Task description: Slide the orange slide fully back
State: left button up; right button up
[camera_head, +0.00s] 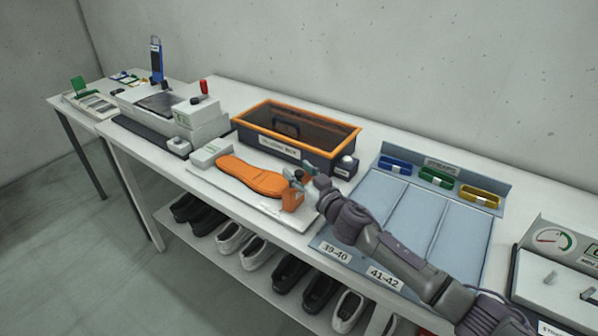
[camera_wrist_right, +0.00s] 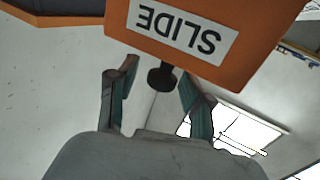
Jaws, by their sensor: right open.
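The orange slide (camera_head: 292,200) is a small upright block at the right end of a white measuring board (camera_head: 232,188). An orange foot-shaped piece (camera_head: 248,176) lies on the board to its left. In the right wrist view the slide (camera_wrist_right: 262,30) fills the top, with an upside-down "SLIDE" label and a dark round knob (camera_wrist_right: 161,78) on a stem. My right gripper (camera_head: 302,178) is open at the slide. In the wrist view its fingers (camera_wrist_right: 155,88) stand on either side of the knob, with gaps visible. My left gripper is not in view.
An orange-rimmed dark box (camera_head: 358,129) stands behind the board. A blue tray with several lanes (camera_head: 412,196) lies to the right, under my right arm. A grey block (camera_head: 211,153) sits at the board's left end. Shoes line the shelf below.

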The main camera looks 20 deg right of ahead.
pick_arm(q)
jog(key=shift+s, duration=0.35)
pick_arm(e)
jog(key=shift+c, duration=0.3)
grip_shut()
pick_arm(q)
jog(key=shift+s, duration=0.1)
pick_arm(e)
jog(key=s+d, duration=0.1)
jog(key=s, duration=0.1)
jog(key=s+d+p, duration=0.1)
jog(key=s+d, duration=0.1)
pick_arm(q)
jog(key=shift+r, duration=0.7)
pick_arm(e)
jog(key=shift+w+f, duration=0.1)
jog(key=shift+o, duration=0.3)
grip_release()
jog(key=shift+d, duration=0.1)
